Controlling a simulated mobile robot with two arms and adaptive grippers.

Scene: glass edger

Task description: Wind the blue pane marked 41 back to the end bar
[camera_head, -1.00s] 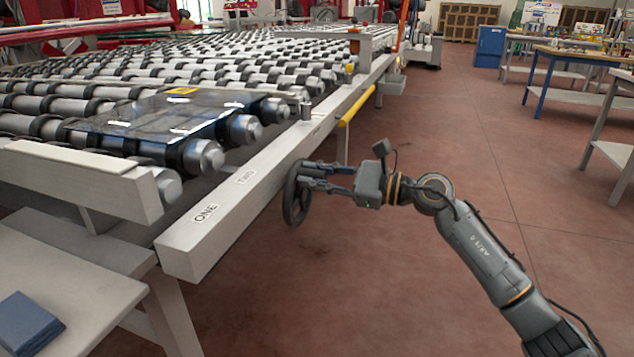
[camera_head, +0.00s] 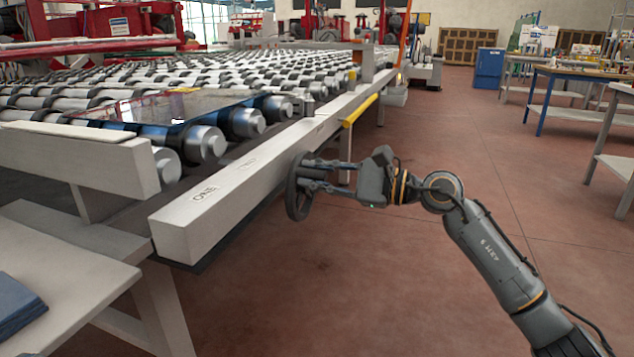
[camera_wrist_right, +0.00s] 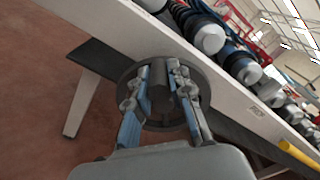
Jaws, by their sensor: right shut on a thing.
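The blue pane (camera_head: 160,108) lies on the near rollers in the head view, just beyond a pale grey bar (camera_head: 75,155) across the near end, which looks like the end bar. I cannot read the number 41 on it. A dark handwheel (camera_head: 294,200) sits upright at the outer side of the long grey rail. My right gripper (camera_head: 308,178) is shut on the handwheel. In the right wrist view, the gripper (camera_wrist_right: 160,88) has its fingers on either side of the wheel's dark hub (camera_wrist_right: 158,92), inside the rim. My left gripper is not in view.
The long grey rail (camera_head: 235,190) carries labels, one reading ONE. A grey table (camera_head: 50,285) with a dark blue item (camera_head: 15,305) stands at the near left.

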